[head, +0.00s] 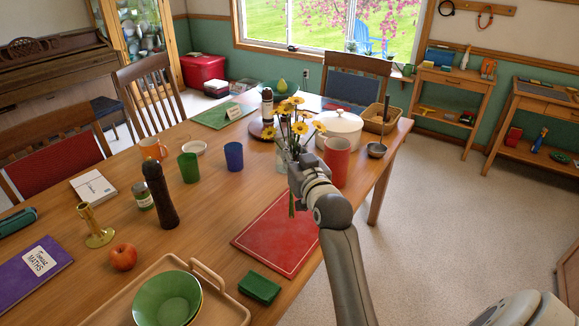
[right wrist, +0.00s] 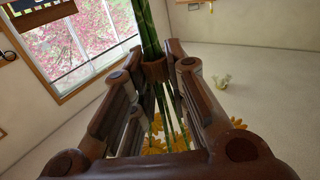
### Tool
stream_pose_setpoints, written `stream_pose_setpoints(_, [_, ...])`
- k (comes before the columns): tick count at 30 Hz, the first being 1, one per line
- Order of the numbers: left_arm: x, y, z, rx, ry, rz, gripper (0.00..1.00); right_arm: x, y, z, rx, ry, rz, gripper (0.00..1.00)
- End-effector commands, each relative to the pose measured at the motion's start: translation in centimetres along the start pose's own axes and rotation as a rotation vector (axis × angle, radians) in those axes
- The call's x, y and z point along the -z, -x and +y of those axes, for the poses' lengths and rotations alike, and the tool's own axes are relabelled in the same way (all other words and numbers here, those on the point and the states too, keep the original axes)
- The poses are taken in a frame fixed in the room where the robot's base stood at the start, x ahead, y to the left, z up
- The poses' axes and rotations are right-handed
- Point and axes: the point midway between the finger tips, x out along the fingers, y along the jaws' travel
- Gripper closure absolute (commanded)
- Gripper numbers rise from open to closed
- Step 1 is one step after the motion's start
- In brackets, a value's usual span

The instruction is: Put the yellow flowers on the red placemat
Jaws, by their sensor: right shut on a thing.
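The yellow flowers (head: 293,122) are a bunch of yellow blooms on long green stems. My right gripper (head: 297,168) is shut on their stems, with the blooms above it and stem ends showing below. In the right wrist view, the green stems (right wrist: 149,35) pass between my fingertips (right wrist: 168,68), and yellow petals show beyond the fingers. The red placemat (head: 268,236) lies flat at the table's right edge, below the gripper in the picture; my arm covers part of it. Its visible surface is bare. My left gripper is out of view.
A glass vase (head: 282,158) stands behind the gripper, with a red cup (head: 337,158) and white pot (head: 338,130) close by. A green cloth (head: 259,288) and a wooden tray (head: 215,285) lie nearer. A blue cup (head: 234,156) and dark pepper mill (head: 160,195) stand left.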

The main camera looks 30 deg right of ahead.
Motion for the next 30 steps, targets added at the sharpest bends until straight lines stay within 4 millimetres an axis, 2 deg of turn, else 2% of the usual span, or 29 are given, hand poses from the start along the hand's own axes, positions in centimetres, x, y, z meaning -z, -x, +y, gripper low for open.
stream_pose_setpoints(7, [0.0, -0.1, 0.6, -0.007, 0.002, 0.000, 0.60, -1.9, -1.5, -0.1, 0.001, -0.001, -0.001, 1.00])
stream_pose_setpoints(13, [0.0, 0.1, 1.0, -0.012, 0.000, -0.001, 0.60, -4.4, -1.3, -0.1, 0.000, 0.000, -0.001, 1.00])
stream_pose_setpoints(25, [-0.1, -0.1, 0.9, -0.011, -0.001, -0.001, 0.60, -5.0, -1.3, -0.1, 0.000, 0.000, 0.001, 1.00])
stream_pose_setpoints(26, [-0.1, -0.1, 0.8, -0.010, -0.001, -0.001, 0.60, -5.0, -1.3, -0.1, 0.000, 0.000, 0.001, 0.82])
stream_pose_setpoints(30, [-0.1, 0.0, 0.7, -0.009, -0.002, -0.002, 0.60, -4.9, -1.3, -0.1, 0.000, 0.000, 0.001, 0.64])
